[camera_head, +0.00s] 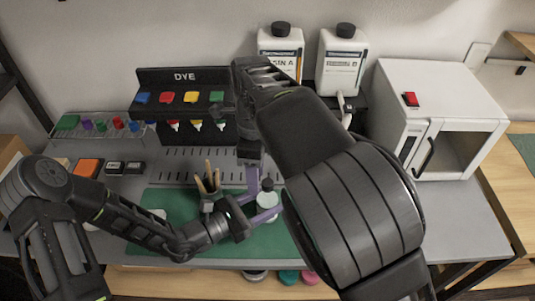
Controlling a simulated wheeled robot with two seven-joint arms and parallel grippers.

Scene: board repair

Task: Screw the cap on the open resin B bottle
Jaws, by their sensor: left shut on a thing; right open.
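A small pale bottle (267,200) stands over the green mat, with a dark piece (267,184) at its top. I cannot read its label or tell whether that piece is a seated cap. My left gripper (262,207) is shut on the bottle, with purple fingers at its sides. My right gripper (262,181) is open just above and beside the bottle's top; my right arm partly hides it. At the back stand a large white bottle marked resin A (281,50) and another large white bottle (341,62), both with black caps. The second label is too small to read.
The green mat (165,203) lies on the grey bench. A cup of wooden sticks (207,188) stands close to my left gripper. The DYE rack (160,77) is at the back, a tube rack (95,124) at left, and a white oven-like box (440,95) at right.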

